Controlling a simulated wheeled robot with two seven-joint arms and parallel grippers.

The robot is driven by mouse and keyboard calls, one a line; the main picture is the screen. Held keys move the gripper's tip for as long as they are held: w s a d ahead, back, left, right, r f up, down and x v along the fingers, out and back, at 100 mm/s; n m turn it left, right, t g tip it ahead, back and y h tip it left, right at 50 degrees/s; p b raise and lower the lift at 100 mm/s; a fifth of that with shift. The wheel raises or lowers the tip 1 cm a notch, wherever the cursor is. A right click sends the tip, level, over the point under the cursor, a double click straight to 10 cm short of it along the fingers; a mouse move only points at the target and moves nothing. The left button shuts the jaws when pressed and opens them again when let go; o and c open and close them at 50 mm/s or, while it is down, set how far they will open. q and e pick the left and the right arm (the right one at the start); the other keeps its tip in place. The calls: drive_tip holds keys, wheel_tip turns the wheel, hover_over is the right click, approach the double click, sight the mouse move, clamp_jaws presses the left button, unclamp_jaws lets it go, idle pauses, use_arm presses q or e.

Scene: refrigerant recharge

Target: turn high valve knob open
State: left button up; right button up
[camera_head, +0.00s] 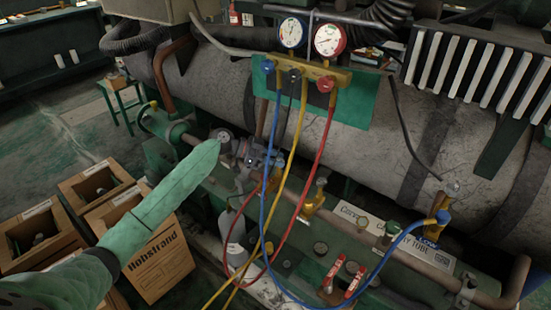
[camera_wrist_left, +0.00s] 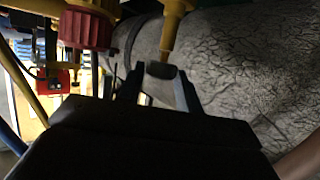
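The gauge manifold is a yellow bar (camera_head: 312,74) under two dials. A red knob (camera_head: 326,84) sits at its right end and a blue knob (camera_head: 268,67) at its left end. In the left wrist view a large ribbed red knob (camera_wrist_left: 86,27) is at upper left, beside a yellow fitting (camera_wrist_left: 174,28). My left gripper (camera_head: 262,157) is below and left of the manifold, clear of the red knob. In the wrist view its two fingers (camera_wrist_left: 159,88) stand apart, with a dark piece visible between them, apparently not gripped. My right gripper is not in view.
Blue (camera_head: 270,190), yellow (camera_head: 290,150) and red (camera_head: 313,170) hoses hang below the manifold, close to my left gripper. A large grey tank (camera_head: 380,140) lies behind. Cardboard boxes (camera_head: 160,260) stand at lower left. Red-handled valves (camera_head: 354,280) are at the bottom.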

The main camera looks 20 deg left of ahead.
use_arm(q)
drive_tip(key=c, duration=0.5)
